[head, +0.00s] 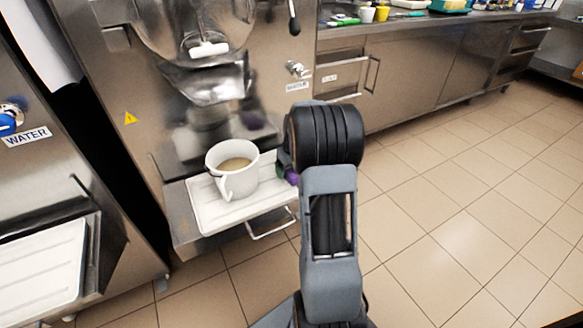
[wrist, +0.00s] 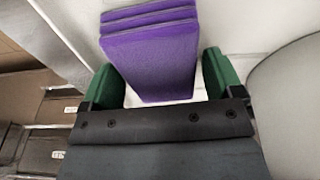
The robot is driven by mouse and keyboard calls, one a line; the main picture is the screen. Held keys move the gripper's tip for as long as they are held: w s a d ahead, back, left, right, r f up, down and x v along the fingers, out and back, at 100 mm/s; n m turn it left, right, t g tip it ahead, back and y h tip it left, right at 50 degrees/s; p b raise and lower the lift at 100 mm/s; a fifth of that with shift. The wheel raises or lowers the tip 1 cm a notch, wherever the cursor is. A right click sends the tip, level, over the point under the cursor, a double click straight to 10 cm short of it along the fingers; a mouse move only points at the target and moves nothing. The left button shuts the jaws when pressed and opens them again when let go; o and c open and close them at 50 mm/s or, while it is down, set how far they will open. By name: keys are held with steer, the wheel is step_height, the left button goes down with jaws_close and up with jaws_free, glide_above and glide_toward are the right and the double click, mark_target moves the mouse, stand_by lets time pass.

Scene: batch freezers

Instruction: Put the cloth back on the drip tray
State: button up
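The purple folded cloth (wrist: 150,65) shows its stacked layers in the wrist view. It lies between the two green fingers of my gripper (wrist: 160,72). Pale gaps show between the fingers and the cloth's near end, so my gripper looks open around it. In the head view only a bit of the purple cloth (head: 292,177) shows beside my gripper (head: 283,170), at the right side of the white drip tray (head: 212,216). My arm hides most of it there. Whether the cloth rests on the tray is hard to tell.
A white jug (head: 222,182) with pale liquid stands on the drip tray, close left of my gripper; its grey-white side (wrist: 290,100) fills the wrist view's right. The steel freezer (head: 150,60) rises behind. A wire handle (head: 270,226) sticks out in front. Tiled floor at right is clear.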

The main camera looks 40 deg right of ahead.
steer(key=shift+o, duration=0.8)
steer(key=shift+f, duration=0.15)
step_height(320, 180, up, 13)
steer(key=s+p, duration=0.2)
steer(key=p, duration=0.3)
steer(key=s+a, duration=0.8)
steer(key=a, duration=0.3)
steer(key=s+a+r+t, duration=0.1)
steer(key=s+a, duration=0.7)
steer(key=a, duration=0.4)
steer(key=shift+r, duration=0.15)
steer(key=shift+a, duration=0.1)
